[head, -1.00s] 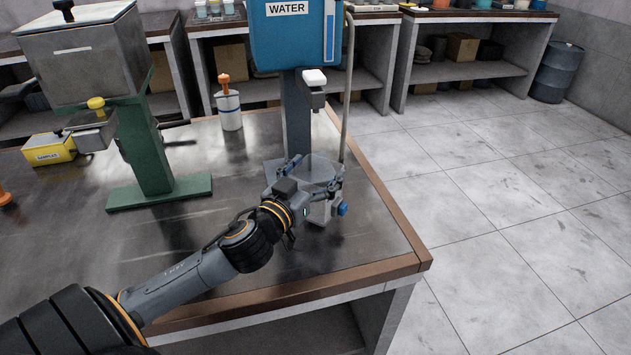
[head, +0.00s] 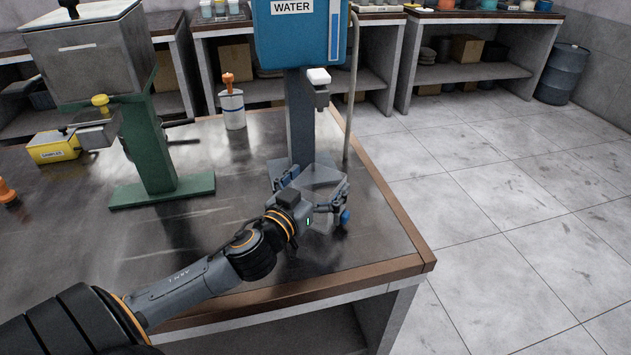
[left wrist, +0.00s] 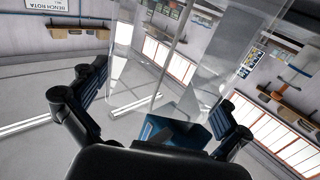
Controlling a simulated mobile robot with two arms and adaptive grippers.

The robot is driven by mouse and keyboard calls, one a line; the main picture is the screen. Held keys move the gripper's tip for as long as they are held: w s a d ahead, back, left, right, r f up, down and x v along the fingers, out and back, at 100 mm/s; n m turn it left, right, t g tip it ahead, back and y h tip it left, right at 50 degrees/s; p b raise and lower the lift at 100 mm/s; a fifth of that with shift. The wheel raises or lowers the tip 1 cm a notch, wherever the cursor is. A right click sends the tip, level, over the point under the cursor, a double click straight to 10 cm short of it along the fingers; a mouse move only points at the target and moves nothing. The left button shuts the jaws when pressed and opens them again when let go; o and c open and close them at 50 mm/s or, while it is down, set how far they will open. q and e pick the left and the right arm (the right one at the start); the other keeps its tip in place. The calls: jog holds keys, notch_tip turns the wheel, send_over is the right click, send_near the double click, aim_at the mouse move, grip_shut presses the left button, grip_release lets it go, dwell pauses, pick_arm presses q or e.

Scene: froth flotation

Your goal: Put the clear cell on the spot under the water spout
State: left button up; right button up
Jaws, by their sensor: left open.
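The clear cell (head: 322,177), a see-through box, stands below and a little in front of the water spout (head: 318,88). My left gripper (head: 316,187) is open, with one finger on each side of the cell. The left wrist view shows the clear cell (left wrist: 150,62) between the spread fingers of the left gripper (left wrist: 158,108); whether they touch it I cannot tell. A blue knob (head: 346,216) shows at the cell's lower right. The spot beneath is hidden by the cell and gripper. My right gripper is out of view.
The blue water tank (head: 298,38) sits on a grey column, with a thin pipe (head: 352,95) at its right. A green stand (head: 155,165), a yellow samples box (head: 54,147) and a white bottle (head: 232,110) are to the left. The front right tabletop (head: 375,245) is clear.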

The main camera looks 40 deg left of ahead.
pick_arm(q)
jog(key=s, duration=0.3)
jog(key=s+b, duration=0.1)
jog(key=s, duration=0.4)
jog(key=shift+s+d+f, duration=0.1)
jog(key=shift+s+d, duration=0.25)
jog(key=shift+s, duration=0.05)
jog(key=shift+s+d+r+p, duration=0.1)
jog(key=shift+s+r+p, duration=0.1)
jog(key=shift+s+p, duration=1.15)
